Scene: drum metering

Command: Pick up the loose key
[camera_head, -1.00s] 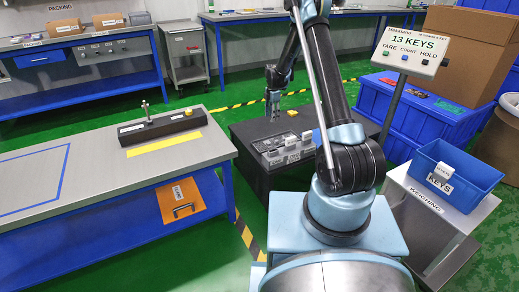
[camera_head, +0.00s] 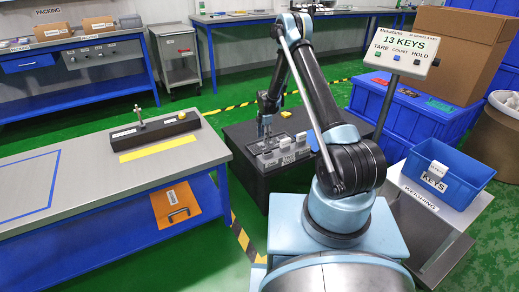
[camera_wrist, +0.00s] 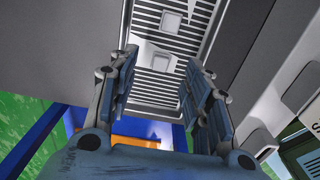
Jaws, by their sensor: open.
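A small pale grey square piece (camera_wrist: 162,62), which looks like a loose key, lies on a ribbed grey surface (camera_wrist: 152,84) in the wrist view. A second pale piece (camera_wrist: 171,20) lies farther up on the same ribs. My gripper (camera_wrist: 161,57) is open, with one finger on each side of the nearer piece; I cannot tell whether they touch it. In the head view my gripper (camera_head: 264,132) points down over the dark machine (camera_head: 247,172), and the piece cannot be made out there.
Grey blocks (camera_head: 286,151) stand on the machine beside my gripper. A steel bench (camera_head: 95,183) stands at left, with green floor between.

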